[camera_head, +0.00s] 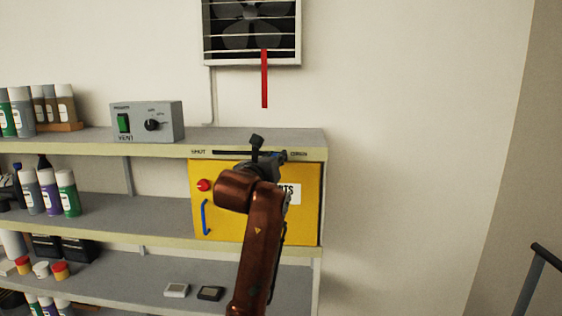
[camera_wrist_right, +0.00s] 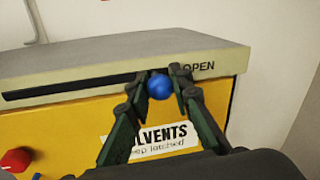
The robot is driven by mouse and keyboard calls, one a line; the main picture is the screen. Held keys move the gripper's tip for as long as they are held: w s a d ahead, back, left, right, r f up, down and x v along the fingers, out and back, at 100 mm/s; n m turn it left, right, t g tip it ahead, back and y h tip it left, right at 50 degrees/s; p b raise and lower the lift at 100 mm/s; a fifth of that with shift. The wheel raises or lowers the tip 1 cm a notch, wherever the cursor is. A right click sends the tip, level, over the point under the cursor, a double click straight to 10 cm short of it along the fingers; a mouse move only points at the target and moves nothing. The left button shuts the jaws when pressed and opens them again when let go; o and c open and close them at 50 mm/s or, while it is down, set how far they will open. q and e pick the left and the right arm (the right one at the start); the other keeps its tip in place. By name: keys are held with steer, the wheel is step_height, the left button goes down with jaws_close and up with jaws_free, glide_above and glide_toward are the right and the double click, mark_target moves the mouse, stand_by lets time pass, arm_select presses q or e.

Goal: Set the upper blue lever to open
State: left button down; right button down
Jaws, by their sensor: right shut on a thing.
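The upper blue lever shows as a round blue knob (camera_wrist_right: 160,86) in the right wrist view. It stands at the dark slot (camera_wrist_right: 70,84) in the shelf's front edge, near the slot's right end and just left of the word OPEN (camera_wrist_right: 198,67). My right gripper (camera_wrist_right: 162,80) is shut on the knob, one finger on each side. In the head view my right gripper (camera_head: 263,152) covers most of the knob, between the labels SHUT (camera_head: 198,152) and OPEN (camera_head: 298,154) and closer to OPEN. My left gripper is not in view.
A yellow solvents cabinet (camera_head: 307,215) with a red knob (camera_head: 204,185) and blue handle (camera_head: 205,217) sits below the slot. A grey vent box (camera_head: 165,122) stands on the shelf. A fan (camera_head: 250,25) with a red strip (camera_head: 264,80) hangs above.

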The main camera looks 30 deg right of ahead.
steer(key=shift+d, duration=0.1)
steer(key=c, duration=1.7)
jaws_free()
steer(key=shift+s+d, duration=0.1)
steer(key=shift+d, duration=0.05)
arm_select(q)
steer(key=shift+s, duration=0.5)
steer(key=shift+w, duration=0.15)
arm_select(e)
steer(key=shift+a, duration=0.2)
steer(key=v, duration=1.2)
steer(key=shift+d, duration=0.15)
